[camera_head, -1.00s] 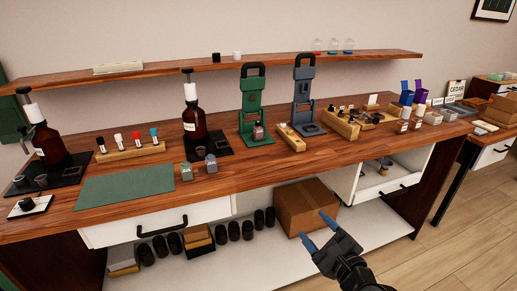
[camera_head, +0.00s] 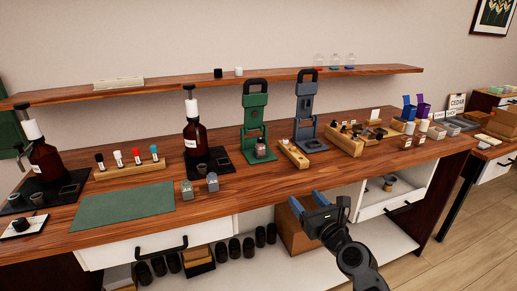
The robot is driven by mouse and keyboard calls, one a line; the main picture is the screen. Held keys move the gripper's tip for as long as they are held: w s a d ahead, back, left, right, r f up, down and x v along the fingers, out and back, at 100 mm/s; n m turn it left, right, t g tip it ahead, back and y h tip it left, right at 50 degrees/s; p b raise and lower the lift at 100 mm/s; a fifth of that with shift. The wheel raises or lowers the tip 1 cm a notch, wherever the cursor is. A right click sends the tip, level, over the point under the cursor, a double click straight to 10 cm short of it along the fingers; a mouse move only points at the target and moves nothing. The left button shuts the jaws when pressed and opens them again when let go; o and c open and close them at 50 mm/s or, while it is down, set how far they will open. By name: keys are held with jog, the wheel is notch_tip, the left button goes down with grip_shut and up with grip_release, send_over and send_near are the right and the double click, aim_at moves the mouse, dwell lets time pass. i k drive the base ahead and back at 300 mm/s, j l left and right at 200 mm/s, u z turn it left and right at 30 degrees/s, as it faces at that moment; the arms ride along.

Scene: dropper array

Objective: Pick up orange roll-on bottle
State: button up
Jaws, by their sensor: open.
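Small roll-on bottles with black, reddish and teal caps stand upright in a wooden rack (camera_head: 130,170) at the left of the worktop. At this size I cannot tell which one is the orange roll-on bottle. My gripper (camera_head: 309,203) is open and empty, with blue fingertips. It is in front of the worktop's front edge, well to the right of the rack, and its fingers point up and left.
A green mat (camera_head: 124,206) lies in front of the rack. Amber pump bottles (camera_head: 195,140), a green press (camera_head: 254,120) and a blue-grey press (camera_head: 305,112) stand along the counter. A cardboard box (camera_head: 292,232) sits on the lower shelf behind my gripper. An open drawer (camera_head: 385,198) juts out right.

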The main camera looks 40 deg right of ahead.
aim_at(260, 148)
jog(key=i+l, duration=0.2)
jog(key=i, duration=0.25)
jog(key=i+l, duration=0.2)
jog(key=i, duration=0.25)
